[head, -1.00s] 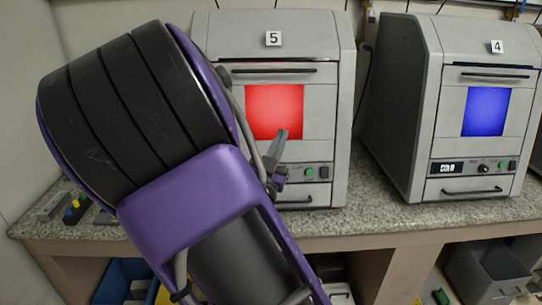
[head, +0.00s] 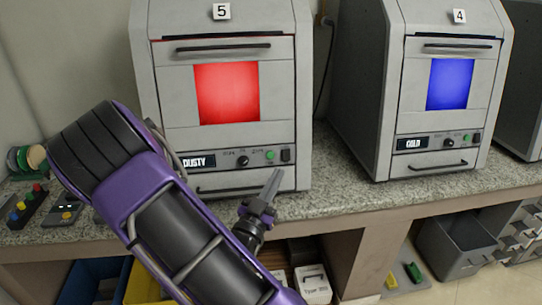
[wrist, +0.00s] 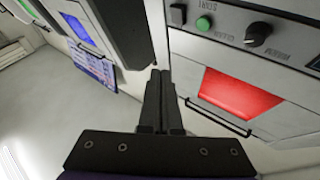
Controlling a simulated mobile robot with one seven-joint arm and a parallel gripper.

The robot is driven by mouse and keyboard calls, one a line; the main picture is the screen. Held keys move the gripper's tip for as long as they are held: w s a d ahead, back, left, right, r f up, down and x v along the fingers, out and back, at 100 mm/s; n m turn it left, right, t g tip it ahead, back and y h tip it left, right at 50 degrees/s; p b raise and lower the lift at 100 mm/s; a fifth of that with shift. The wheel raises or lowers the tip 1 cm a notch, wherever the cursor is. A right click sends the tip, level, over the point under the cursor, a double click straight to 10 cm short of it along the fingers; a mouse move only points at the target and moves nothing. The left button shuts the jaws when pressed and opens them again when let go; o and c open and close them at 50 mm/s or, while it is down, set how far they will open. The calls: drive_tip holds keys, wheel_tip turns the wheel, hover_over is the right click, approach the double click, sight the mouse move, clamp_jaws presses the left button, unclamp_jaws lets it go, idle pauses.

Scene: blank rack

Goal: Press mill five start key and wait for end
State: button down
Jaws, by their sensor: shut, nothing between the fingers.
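Mill five (head: 220,90) is a grey cabinet marked 5 on the bench. My gripper (head: 277,173) is shut and empty. In the head view its tips appear just below the green key; in the wrist view the tips (wrist: 160,72) are apart from it.
Mill four (head: 437,90) stands to the right with a blue window and a display reading COLD. A drawer handle (head: 228,188) sticks out below mill five's panel. Small coloured-button boxes (head: 30,203) lie at the left of the granite bench top (head: 335,185). A grey bin (head: 460,245) stands below.

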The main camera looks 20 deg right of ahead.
sight(270, 155)
drive_tip(key=shift+w, duration=0.1)
drive_tip(key=shift+w+d+f+b, duration=0.3)
drive_tip(key=shift+w+d, duration=0.1)
drive_tip(key=shift+w, duration=0.95)
drive_tip(key=shift+w+d+f+b, duration=0.15)
drive_tip(key=shift+w+d+f, duration=0.25)
drive_tip(key=shift+w, duration=1)
drive_tip(key=shift+w+d+f+b, duration=0.25)
drive_tip(key=shift+w+d, duration=0.15)
drive_tip(key=shift+w, duration=0.95)
drive_tip(key=shift+w+d+f, duration=0.1)
drive_tip(key=shift+w+d, duration=0.05)
drive_tip(key=shift+w, duration=0.2)
